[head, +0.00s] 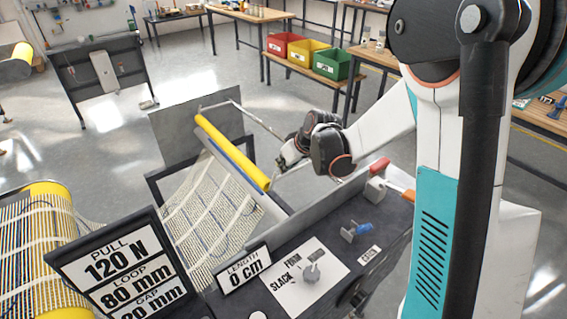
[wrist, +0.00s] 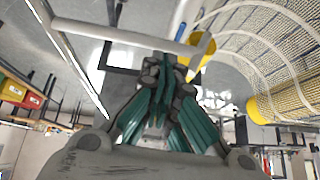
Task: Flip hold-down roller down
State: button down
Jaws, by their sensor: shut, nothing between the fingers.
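The hold-down roller (head: 232,151) is a long yellow cylinder lying diagonally across the machine in the head view, above the mesh web (head: 208,207). Thin pale metal rods (head: 262,124) run beside it. My gripper (head: 284,162) is just right of the roller's near end, close to the rods. In the wrist view my gripper (wrist: 172,65) has its teal fingers together and empty. A pale bar (wrist: 128,36) crosses just past the fingertips, and a yellow roller end (wrist: 200,52) shows beside them. Whether the fingertips touch the bar I cannot tell.
A settings sign (head: 108,262) and a yellow mesh roll (head: 45,215) stand at left. Red, yellow and green bins (head: 331,64) sit behind on a bench.

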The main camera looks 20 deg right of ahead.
aim_at(282, 176)
jog(key=shift+t+h, duration=0.3)
jog(key=shift+h, duration=0.3)
jog(key=f+b, duration=0.1)
jog(key=f, duration=0.1)
jog(key=a+f+b, duration=0.1)
jog(key=f+b, duration=0.1)
jog(key=shift+s+f, duration=0.1)
jog(key=shift+s, duration=0.1)
jog(key=shift+f+b, duration=0.35)
jog(key=shift+f, duration=0.15)
jog(key=shift+r, duration=0.1)
